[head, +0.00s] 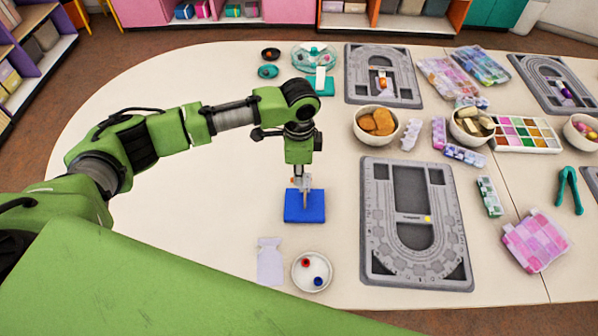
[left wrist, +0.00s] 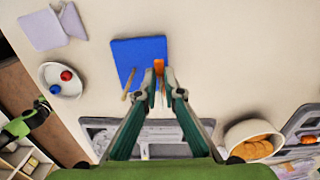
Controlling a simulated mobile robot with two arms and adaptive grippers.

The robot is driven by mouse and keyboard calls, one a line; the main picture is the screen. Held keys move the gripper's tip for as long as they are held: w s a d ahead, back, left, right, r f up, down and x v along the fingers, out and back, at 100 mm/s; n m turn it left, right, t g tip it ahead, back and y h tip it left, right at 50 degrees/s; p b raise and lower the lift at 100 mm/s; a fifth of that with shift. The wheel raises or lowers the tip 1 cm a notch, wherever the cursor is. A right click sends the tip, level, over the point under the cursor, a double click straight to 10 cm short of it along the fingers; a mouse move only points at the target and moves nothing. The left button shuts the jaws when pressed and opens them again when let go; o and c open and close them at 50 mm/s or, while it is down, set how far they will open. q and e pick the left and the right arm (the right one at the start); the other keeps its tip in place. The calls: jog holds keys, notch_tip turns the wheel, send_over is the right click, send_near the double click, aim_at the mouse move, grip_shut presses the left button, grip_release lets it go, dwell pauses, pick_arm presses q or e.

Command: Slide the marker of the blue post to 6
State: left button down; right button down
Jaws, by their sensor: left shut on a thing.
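A flat blue base (head: 304,214) lies on the table left of the near bead board; it also shows in the left wrist view (left wrist: 137,50). A thin wooden post (left wrist: 127,84) shows over this base in the left wrist view. A small orange piece (left wrist: 158,67), likely the marker, is between my left fingertips beside the post. My left gripper (head: 300,184) points down above the blue base and is shut on the orange piece; it also shows in the left wrist view (left wrist: 160,84). Any numbers on the post are too small to read. My right gripper is out of view.
A white dish (head: 298,284) with a red and a blue bead and a pale tag-shaped piece (head: 269,264) lie in front of the blue base. The grey bead board (head: 374,200) is close on the right. The table to the left is clear.

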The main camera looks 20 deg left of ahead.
pick_arm(q)
jog(key=shift+f, duration=0.1)
jog(key=c, duration=2.1)
grip_release()
notch_tip(320, 180, up, 12)
